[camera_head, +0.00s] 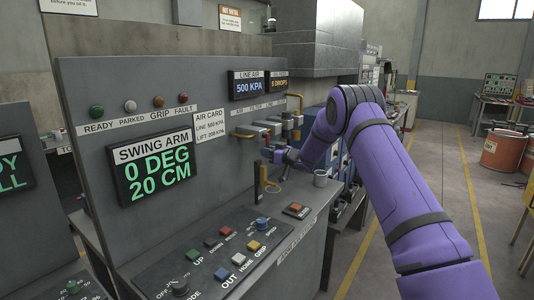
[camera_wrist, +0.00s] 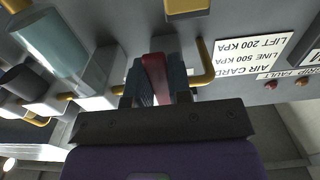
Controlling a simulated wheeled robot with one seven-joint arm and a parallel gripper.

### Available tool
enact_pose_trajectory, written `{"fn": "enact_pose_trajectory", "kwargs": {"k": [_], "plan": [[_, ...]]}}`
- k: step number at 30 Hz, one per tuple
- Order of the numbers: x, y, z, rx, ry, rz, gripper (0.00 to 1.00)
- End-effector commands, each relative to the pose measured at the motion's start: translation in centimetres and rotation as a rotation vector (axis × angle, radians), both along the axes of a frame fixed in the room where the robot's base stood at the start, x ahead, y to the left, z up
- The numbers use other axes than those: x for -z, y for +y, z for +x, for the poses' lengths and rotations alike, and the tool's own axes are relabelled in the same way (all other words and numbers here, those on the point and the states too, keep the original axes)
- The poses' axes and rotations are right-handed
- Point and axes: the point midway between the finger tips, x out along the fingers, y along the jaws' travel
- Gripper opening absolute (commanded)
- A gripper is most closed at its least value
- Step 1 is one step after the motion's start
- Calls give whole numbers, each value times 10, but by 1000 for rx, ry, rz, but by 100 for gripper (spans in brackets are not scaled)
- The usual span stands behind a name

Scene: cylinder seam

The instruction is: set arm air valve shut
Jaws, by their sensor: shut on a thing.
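A red valve lever (camera_wrist: 156,76) stands between the two dark fingers of my gripper (camera_wrist: 158,88) in the wrist view. The gripper is shut on it. A brass pipe (camera_wrist: 207,66) bends out of the panel just right of the lever. In the head view my gripper (camera_head: 276,155) is at the air line fittings (camera_head: 255,130) on the grey panel (camera_head: 225,155). The line air display (camera_head: 250,86) reads 500 KPA. Whether the valve is open or shut I cannot tell.
An air card (camera_head: 210,126) is beside the fittings. A clear bowl (camera_wrist: 55,45) hangs left of the lever.

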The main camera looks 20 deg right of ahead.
Motion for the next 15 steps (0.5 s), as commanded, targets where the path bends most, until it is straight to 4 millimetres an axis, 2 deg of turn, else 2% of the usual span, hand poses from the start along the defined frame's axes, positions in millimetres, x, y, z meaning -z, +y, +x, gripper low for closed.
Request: {"fn": "enact_pose_trajectory", "kwargs": {"k": [10,11,12,14,15], "plan": [[1,-1,0,1,0,-3,0],[1,-1,0,1,0,-3,23],[1,-1,0,1,0,-3,33],[1,-1,0,1,1,-2,45],[1,-1,0,1,1,-2,45]]}}
